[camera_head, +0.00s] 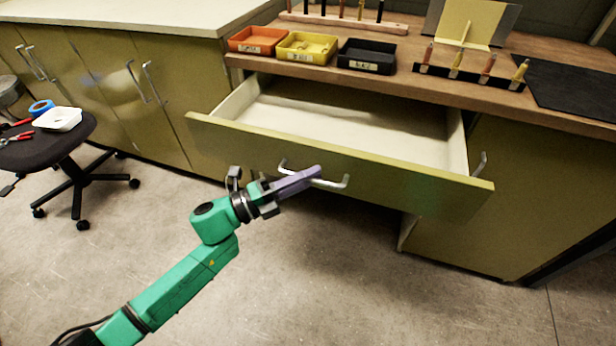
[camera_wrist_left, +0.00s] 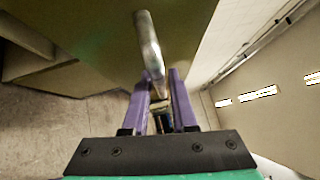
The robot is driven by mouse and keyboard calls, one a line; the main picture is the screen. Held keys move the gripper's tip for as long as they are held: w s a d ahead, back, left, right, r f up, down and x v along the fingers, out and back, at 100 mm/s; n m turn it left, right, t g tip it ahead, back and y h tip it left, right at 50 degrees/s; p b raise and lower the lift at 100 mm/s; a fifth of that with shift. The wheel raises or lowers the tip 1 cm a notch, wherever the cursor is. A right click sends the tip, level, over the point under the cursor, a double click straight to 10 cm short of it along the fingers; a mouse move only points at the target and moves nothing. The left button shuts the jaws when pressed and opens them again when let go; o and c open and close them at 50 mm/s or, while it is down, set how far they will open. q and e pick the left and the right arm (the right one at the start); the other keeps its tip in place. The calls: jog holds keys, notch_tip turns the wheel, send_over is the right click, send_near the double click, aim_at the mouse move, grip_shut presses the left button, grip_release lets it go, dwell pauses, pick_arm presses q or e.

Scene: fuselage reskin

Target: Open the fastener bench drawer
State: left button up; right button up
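The fastener bench drawer (camera_head: 340,163) is pulled well out from under the wooden bench top, and its light interior looks empty. Its olive front carries a metal bar handle (camera_head: 331,184), which also shows in the left wrist view (camera_wrist_left: 149,45). My left gripper (camera_head: 306,178) reaches the handle from the front left. Its purple fingers lie on either side of the bar and appear shut on it; they hide part of the handle. The fingers also show in the left wrist view (camera_wrist_left: 160,82). My right gripper is not in view.
On the bench top (camera_head: 400,84) stand an orange tray (camera_head: 257,40), a yellow tray (camera_head: 307,47), a black tray (camera_head: 366,57) and a tool rack (camera_head: 470,77). A stool (camera_head: 50,145) with tools stands at the left. The floor before the drawer is clear.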

pick_arm(q)
jog(key=shift+o, duration=0.5)
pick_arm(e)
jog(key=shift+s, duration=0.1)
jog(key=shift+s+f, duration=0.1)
pick_arm(q)
jog(key=shift+s+a+f, duration=0.1)
jog(key=shift+a, duration=0.2)
jog(key=v, duration=1.4)
jog(key=shift+b, duration=0.3)
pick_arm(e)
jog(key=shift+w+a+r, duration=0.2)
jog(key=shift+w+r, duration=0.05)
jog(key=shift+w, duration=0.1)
pick_arm(q)
jog(key=shift+d, duration=0.1)
